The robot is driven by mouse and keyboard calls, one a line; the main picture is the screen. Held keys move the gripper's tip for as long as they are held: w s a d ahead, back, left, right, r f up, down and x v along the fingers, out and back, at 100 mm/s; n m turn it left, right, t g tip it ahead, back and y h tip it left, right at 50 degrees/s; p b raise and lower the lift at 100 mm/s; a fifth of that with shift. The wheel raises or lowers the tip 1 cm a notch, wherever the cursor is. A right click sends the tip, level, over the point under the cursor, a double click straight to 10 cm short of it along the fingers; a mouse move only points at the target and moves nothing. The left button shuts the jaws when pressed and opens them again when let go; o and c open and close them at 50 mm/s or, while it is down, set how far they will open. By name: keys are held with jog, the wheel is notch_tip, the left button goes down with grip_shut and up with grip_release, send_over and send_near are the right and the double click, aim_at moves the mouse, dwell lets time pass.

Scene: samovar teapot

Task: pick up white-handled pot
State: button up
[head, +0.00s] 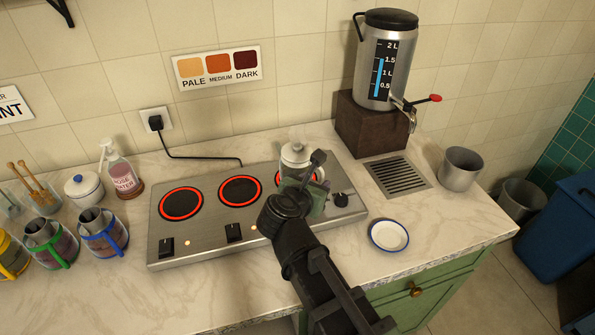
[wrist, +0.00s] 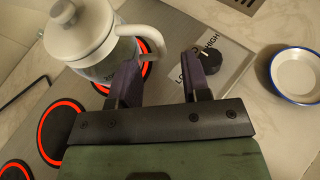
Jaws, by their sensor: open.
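The white-handled pot (head: 295,153) has a white lid and a grey, see-through lower body. It stands on the rightmost burner of the hob, and my gripper (head: 308,180) hides part of it in the head view. In the wrist view the pot (wrist: 82,32) is at the upper left, with its white handle curving right and down. My gripper (wrist: 162,82) is open, its two dark fingers apart. The handle's lower end shows just beyond the gap, nearer the left finger. I cannot tell whether it lies between the fingers in depth.
A samovar (head: 385,62) stands on a brown block behind a drain grate (head: 398,176). A metal cup (head: 460,168) is further right. Jars crowd the left.

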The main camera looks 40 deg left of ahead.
aim_at(321, 178)
jog(key=b+x, duration=0.1)
jog(key=x, duration=0.2)
jog(key=shift+w+a+f, duration=0.15)
jog(key=shift+f, duration=0.1)
jog(key=shift+w, duration=0.1)
jog(key=shift+r, duration=0.1)
grip_shut()
jog(key=shift+r, duration=0.1)
